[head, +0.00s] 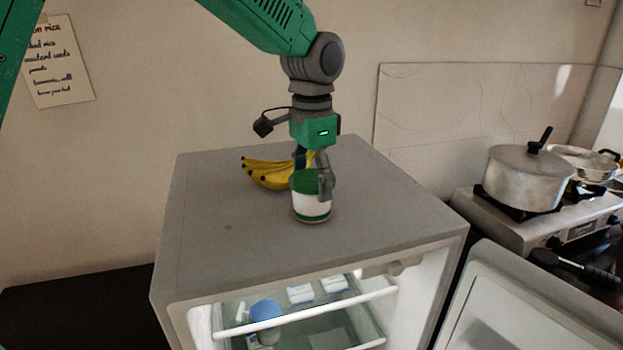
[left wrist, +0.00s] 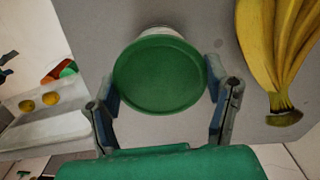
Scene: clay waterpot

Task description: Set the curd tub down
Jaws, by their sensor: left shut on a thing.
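The curd tub (head: 311,204) is white with a green lid and a green band near its base. It is upright at the top of the grey fridge (head: 215,235), near the middle. I cannot tell for sure whether its base touches the surface. My left gripper (head: 314,180) reaches down from above and is shut on the tub. In the left wrist view the round green lid (left wrist: 160,76) sits between the two fingers (left wrist: 160,95), one on each side. My right gripper is in neither view.
Bananas (head: 268,174) lie on the fridge top just behind and left of the tub. The fridge door (head: 530,310) stands open, showing shelves with a blue-lidded container (head: 265,312). A lidded pot (head: 528,178) stands on the stove at right. The fridge top's left and front are clear.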

